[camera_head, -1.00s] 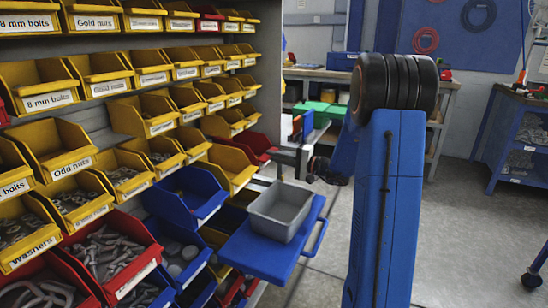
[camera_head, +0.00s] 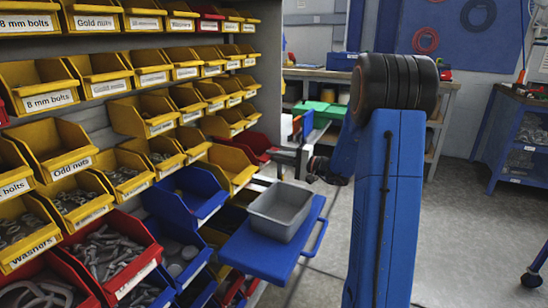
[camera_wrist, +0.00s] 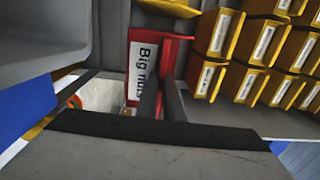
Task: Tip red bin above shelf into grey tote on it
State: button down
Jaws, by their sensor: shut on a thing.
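The grey tote (camera_head: 281,208) stands upright on a blue shelf (camera_head: 258,251) that juts out in front of the bin rack. In the wrist view, my gripper (camera_wrist: 162,92) is shut on the front of a red bin (camera_wrist: 171,52) labelled "Big nuts". In the wrist view, a grey wall at upper left looks like the tote (camera_wrist: 40,35), below the bin in the room. The bin's contents are hidden, and the tote's floor looks empty.
A rack of yellow bins (camera_head: 66,152), with some red and blue ones, fills the left side close to the tote. A workbench (camera_head: 440,110) stands behind and a blue cart (camera_head: 515,140) at right. Open floor (camera_head: 470,230) lies at right.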

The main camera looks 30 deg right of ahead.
jog(key=shift+r, duration=0.25)
jog(key=shift+r, duration=0.95)
dwell(0.4)
jog(key=r+v, duration=0.1)
jog(key=v, duration=2.8)
jog(key=shift+s, duration=0.2)
dwell(0.8)
jog(key=shift+w, duration=0.1)
